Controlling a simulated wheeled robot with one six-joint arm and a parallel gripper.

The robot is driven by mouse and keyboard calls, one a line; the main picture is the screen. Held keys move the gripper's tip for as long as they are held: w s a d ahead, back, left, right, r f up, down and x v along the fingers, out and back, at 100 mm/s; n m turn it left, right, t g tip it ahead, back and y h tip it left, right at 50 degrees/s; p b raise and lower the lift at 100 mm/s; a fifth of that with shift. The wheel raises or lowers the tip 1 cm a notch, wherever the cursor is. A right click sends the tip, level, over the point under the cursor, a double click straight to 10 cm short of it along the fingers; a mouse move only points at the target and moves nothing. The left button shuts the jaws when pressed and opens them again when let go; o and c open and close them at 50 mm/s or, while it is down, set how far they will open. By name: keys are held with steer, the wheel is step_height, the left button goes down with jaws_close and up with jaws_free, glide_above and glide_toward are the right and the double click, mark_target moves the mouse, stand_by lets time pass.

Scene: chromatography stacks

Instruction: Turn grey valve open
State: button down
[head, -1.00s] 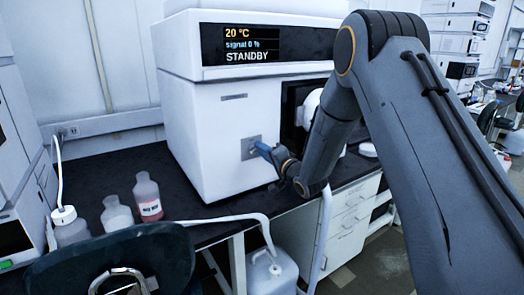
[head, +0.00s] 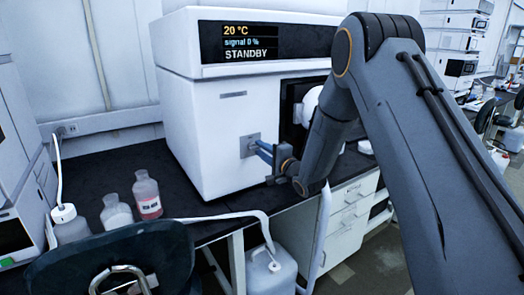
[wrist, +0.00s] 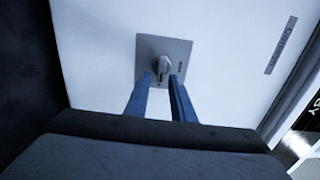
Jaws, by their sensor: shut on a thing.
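The grey valve (wrist: 162,65) is a small handle on a square grey plate (wrist: 180,45) on the white instrument's front. The plate also shows in the head view (head: 244,147), where my fingers partly cover it and the handle is hard to make out. My gripper (wrist: 162,76) has its two blue fingers on either side of the handle and is shut on it. In the head view my gripper (head: 258,147) reaches the plate from the lower right, with both fingers visible.
The white instrument (head: 215,110) shows "STANDBY" on its display. A chair back (head: 95,265) and a white jug (head: 272,272) are in front.

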steer(key=shift+f, duration=0.1)
steer(key=c, duration=1.8)
jaws_free()
steer(key=shift+c, duration=0.2)
steer(key=shift+s, duration=0.1)
steer(key=b+v, duration=0.1)
steer(key=v, duration=0.6)
steer(key=shift+s+d, duration=0.25)
steer(key=shift+s, duration=0.05)
